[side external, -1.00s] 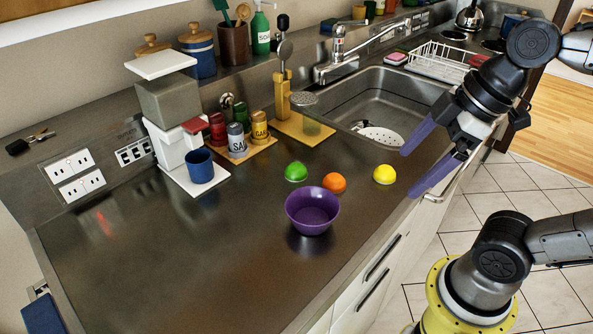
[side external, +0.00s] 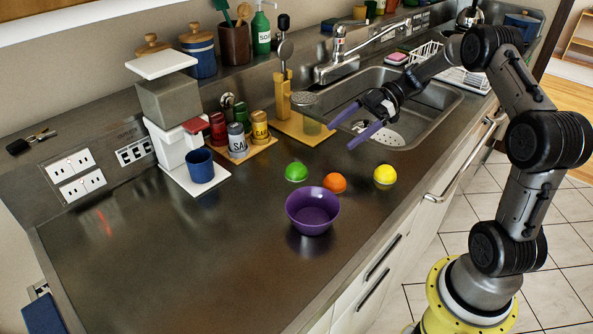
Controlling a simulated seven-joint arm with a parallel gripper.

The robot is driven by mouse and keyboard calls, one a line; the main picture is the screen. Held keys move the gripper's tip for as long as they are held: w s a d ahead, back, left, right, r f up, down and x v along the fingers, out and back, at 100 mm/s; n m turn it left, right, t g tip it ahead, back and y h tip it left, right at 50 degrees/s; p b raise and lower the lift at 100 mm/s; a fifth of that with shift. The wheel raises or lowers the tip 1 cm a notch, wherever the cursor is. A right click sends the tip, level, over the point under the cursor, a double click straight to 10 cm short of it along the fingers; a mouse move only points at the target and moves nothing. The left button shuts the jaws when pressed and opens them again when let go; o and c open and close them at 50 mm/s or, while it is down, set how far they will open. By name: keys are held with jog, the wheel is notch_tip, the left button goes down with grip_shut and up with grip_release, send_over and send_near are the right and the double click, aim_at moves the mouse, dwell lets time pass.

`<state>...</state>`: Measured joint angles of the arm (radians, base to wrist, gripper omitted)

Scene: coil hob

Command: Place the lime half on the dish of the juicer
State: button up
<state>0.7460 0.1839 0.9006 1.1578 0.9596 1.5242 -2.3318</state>
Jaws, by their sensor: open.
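The green lime half (side external: 296,172) rests on the dark metal counter, left of an orange half (side external: 334,183) and a yellow lemon half (side external: 384,176). The juicer (side external: 283,103) seems to be the upright stand with a wooden base and a top lever, left of the sink. Its round grey dish (side external: 304,98) sticks out to the right of the post and looks empty. My gripper (side external: 340,138), with purple fingers, is open and empty. It hangs above the counter by the sink's front-left corner, up and right of the lime half and right of the juicer.
A purple bowl (side external: 313,212) stands just in front of the fruit halves. Spice shakers (side external: 237,140) on a small board and a white machine with a blue cup (side external: 200,166) stand left of the juicer. The sink (side external: 425,105) lies right. The counter's front left is clear.

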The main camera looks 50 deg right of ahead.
jog(key=shift+s+d+f, duration=0.1)
jog(key=shift+d+f, duration=0.15)
jog(key=shift+d, duration=0.1)
send_near(306, 167)
jog(key=x, duration=0.4)
jog(key=shift+a+r, duration=0.2)
jog(key=shift+a, duration=0.05)
jog(key=shift+x, duration=2.75)
jog(key=shift+r, duration=0.2)
jog(key=c, duration=1.5)
jog(key=shift+r, duration=0.1)
